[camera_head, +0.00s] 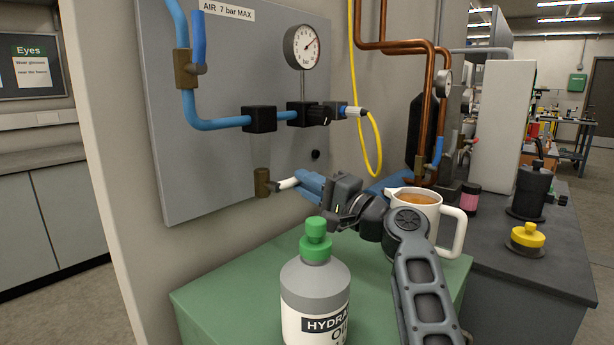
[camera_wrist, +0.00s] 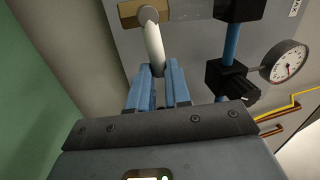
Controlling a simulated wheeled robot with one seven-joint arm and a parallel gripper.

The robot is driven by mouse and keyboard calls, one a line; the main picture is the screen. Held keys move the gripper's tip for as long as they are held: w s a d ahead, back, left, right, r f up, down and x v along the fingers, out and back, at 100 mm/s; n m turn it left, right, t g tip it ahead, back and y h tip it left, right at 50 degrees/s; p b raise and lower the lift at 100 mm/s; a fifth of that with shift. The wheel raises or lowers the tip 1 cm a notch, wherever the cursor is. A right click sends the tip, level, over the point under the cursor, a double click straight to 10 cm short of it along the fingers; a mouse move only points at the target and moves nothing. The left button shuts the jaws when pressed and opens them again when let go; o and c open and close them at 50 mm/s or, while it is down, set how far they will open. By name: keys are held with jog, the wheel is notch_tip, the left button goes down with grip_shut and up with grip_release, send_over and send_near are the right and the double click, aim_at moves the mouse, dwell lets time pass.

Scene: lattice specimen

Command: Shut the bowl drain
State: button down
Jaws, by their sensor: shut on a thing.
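The bowl drain is a brass fitting (camera_head: 262,182) under a clear filter bowl (camera_head: 264,150) on the grey wall panel. Its white lever (camera_head: 287,183) sticks out to the right, toward my gripper (camera_head: 300,181). In the wrist view the brass body (camera_wrist: 130,13) is at the top, and the white lever (camera_wrist: 154,45) runs down from it to the blue fingertips of my gripper (camera_wrist: 158,72). The fingers are shut on the lever's free end, which they partly hide. The inside of the drain is not visible.
A hydraulic oil bottle (camera_head: 316,290) with a green cap stands on the green cabinet (camera_head: 215,290) in front of my arm. A white jug (camera_head: 448,225) of amber liquid stands close behind my arm. A gauge (camera_head: 303,47), blue pipe (camera_head: 215,123) and yellow hose (camera_head: 353,70) are above.

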jog(key=shift+f+m, duration=0.25)
jog(key=shift+m, duration=0.15)
jog(key=shift+d+f, duration=0.1)
jog(key=c, duration=1.1)
grip_release()
jog(key=shift+b+v, duration=0.3)
jog(key=shift+v, duration=3.55)
jog(key=shift+s, duration=0.1)
